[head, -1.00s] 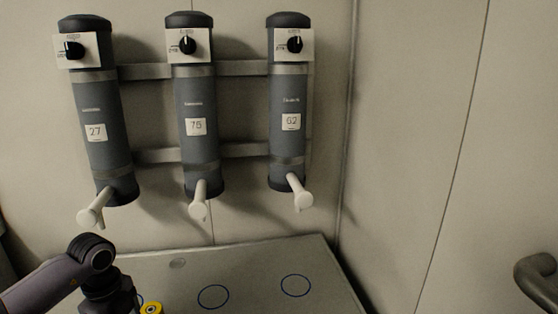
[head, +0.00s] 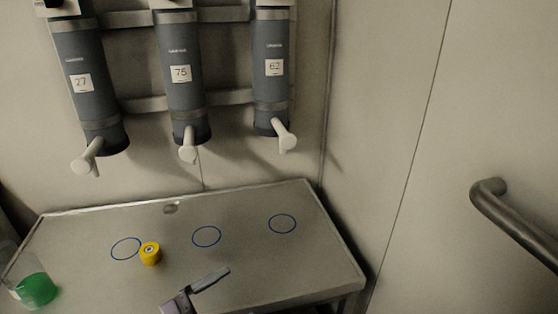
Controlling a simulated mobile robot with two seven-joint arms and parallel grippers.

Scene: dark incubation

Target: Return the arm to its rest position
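The tip of one of my arms (head: 195,293) shows at the bottom edge in the head view, in front of the bench. It seems to be my left one. A thin dark piece points up to the right from a pale purple part. The rest is cut off by the frame, so its opening cannot be made out. It appears apart from the yellow cap (head: 150,254), which sits on the bench near the left blue circle (head: 125,249). My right gripper is not in view.
A metal bench (head: 250,255) has blue circles marked on top. A clear container with green contents (head: 36,290) is at its left. Grey dispensers labelled 27 (head: 90,90), 75 (head: 181,90) and 62 (head: 271,85) hang above. A rail handle (head: 500,205) is at right.

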